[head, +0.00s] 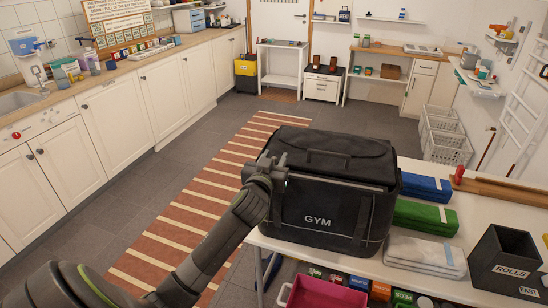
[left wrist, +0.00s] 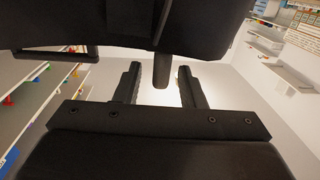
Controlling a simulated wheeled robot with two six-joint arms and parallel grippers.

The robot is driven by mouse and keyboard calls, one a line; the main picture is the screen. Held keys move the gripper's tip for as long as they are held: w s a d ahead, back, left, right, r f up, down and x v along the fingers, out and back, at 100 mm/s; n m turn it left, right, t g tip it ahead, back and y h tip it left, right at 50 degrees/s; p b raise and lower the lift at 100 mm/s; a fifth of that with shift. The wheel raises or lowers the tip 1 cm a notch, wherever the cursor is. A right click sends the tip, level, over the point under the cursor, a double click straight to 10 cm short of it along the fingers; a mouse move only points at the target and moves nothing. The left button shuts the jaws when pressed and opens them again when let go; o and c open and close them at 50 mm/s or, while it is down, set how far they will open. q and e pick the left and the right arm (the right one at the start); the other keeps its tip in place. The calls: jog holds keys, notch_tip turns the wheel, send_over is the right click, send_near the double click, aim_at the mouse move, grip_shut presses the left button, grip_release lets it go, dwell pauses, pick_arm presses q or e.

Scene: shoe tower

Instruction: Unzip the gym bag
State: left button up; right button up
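The black gym bag (head: 330,190), marked GYM on its front, stands upright on the white table, and its top lid looks closed. My left gripper (head: 277,165) is at the bag's upper left corner. In the left wrist view the bag's dark underside of the lid area (left wrist: 130,25) fills the top. A dark tab (left wrist: 162,72), which looks like a zip pull, hangs between the two fingers of my left gripper (left wrist: 158,88). The fingers are apart, with a gap on both sides of the tab. My right gripper is out of view.
On the table (head: 420,288) right of the bag lie a blue folded towel (head: 427,188), a green one (head: 424,215) and a pale stack (head: 425,252). A dark box marked ROLLS (head: 504,262) stands further right. A pink bin (head: 325,293) is below the front edge.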

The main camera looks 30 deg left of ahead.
pick_arm(q)
jog(key=shift+w, duration=0.1)
jog(key=shift+c, duration=0.5)
grip_shut()
